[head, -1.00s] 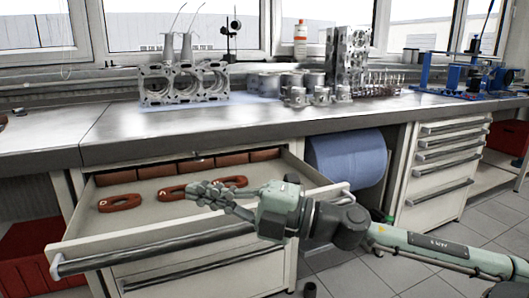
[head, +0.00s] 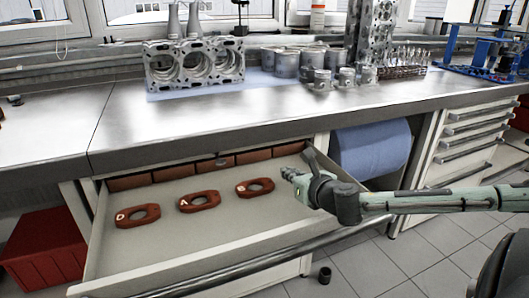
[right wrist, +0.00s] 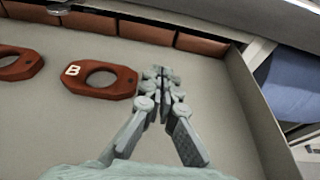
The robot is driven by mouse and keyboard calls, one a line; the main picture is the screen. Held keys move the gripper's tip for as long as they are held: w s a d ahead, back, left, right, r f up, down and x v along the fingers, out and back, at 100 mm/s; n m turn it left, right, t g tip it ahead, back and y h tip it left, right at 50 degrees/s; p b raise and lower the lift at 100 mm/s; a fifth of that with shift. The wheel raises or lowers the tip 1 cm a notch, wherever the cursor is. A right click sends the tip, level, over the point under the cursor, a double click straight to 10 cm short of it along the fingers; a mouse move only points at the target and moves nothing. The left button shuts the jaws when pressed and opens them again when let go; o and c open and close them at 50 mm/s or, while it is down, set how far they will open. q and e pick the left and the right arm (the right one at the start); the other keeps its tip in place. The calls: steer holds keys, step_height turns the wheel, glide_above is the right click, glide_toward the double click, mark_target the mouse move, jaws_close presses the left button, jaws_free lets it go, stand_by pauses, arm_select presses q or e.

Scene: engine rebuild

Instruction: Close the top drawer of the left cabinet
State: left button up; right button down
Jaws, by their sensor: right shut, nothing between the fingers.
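The top drawer (head: 100,283) of the left cabinet stands pulled out below the bench. Three red-brown plates lie in it: one marked D (head: 138,215), one marked A (head: 198,201) and one marked B (head: 255,187). My right gripper (head: 287,173) is over the right part of the drawer, beside plate B, with its arm coming in from the right. In the right wrist view the right gripper (right wrist: 160,76) is shut and empty, its tips close to plate B (right wrist: 97,80). Whether it touches the drawer floor I cannot tell. My left gripper is out of view.
A row of brown blocks (head: 185,170) lines the drawer's back. An engine block (head: 195,65) and pistons (head: 320,80) stand on the bench (head: 300,105). A blue roll (head: 372,148) and the right cabinet (head: 470,135) are to the right. A red box (head: 45,248) stands on the floor at left.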

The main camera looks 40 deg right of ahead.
steer(key=shift+w+d+f, duration=0.1)
steer(key=shift+w+d, duration=0.2)
steer(key=shift+w, duration=0.05)
glide_toward(264, 155)
steer(key=x, duration=0.5)
steer(key=shift+f, duration=0.35)
steer(key=shift+w+d+f, duration=0.1)
steer(key=shift+w+d, duration=0.1)
steer(key=shift+w, duration=0.45)
steer(key=shift+w, duration=0.1)
